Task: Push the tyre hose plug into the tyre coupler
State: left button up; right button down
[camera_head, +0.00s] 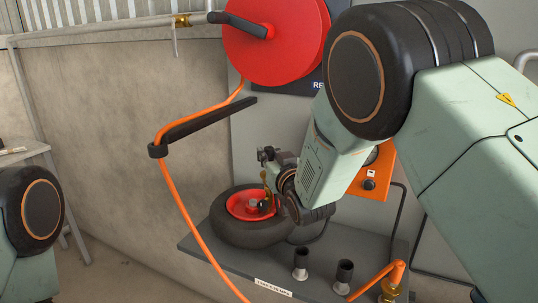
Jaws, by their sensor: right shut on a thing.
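My right gripper (268,174) reaches in from the right and is over the red hub (246,203) of a black tyre (230,230), which lies flat on a grey shelf. It is shut on a small brass-coloured fitting (265,194), which looks like the hose plug. The fitting's lower end is close to a small grey part on the hub. I cannot tell whether they touch or which part is the coupler. My left gripper is out of view; only part of my left arm shows at the left edge.
A red hose reel (275,40) hangs above, with an orange hose (176,190) running through a black guide arm (205,125). Two black-topped fittings (301,262) (344,272) and a brass fitting (389,291) stand along the shelf (232,267). An orange panel (374,172) is behind my right arm.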

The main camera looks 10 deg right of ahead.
jog(key=c, duration=1.1)
grip_release()
jog(key=shift+f, duration=0.1)
jog(key=shift+s+d, duration=0.25)
jog(key=shift+s, duration=1)
jog(key=shift+s+d, duration=0.2)
jog(key=shift+s, duration=1)
jog(key=shift+s+d, duration=0.25)
jog(key=shift+s, duration=1)
